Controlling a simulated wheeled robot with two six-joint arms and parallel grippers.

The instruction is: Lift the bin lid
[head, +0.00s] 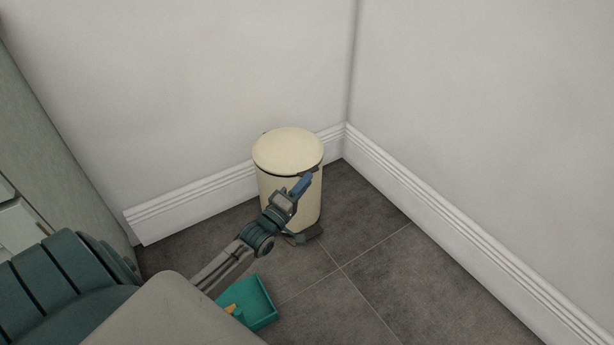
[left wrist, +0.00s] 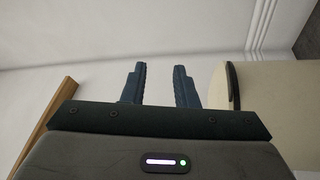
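A cream round bin (head: 304,212) stands on the floor near the corner, with its domed cream lid (head: 287,148) down on it. A dark seam runs under the lid, and a dark pedal (head: 306,236) sits at the bin's foot. My left gripper (head: 307,178) is in front of the bin, just below the lid's front right rim. In the left wrist view its two fingers (left wrist: 159,80) are apart with nothing between them. The bin (left wrist: 275,95) lies right of the fingers there, the lid's edge (left wrist: 217,88) close to the right finger. My right gripper is not in view.
White walls with skirting boards (head: 440,215) meet behind the bin. A teal dustpan (head: 262,308) with something orange in it lies on the grey tiles. A grey-green cabinet side (head: 50,130) is at the left. Floor right of the bin is clear. A wooden strip (left wrist: 48,122) shows at the wrist view's left.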

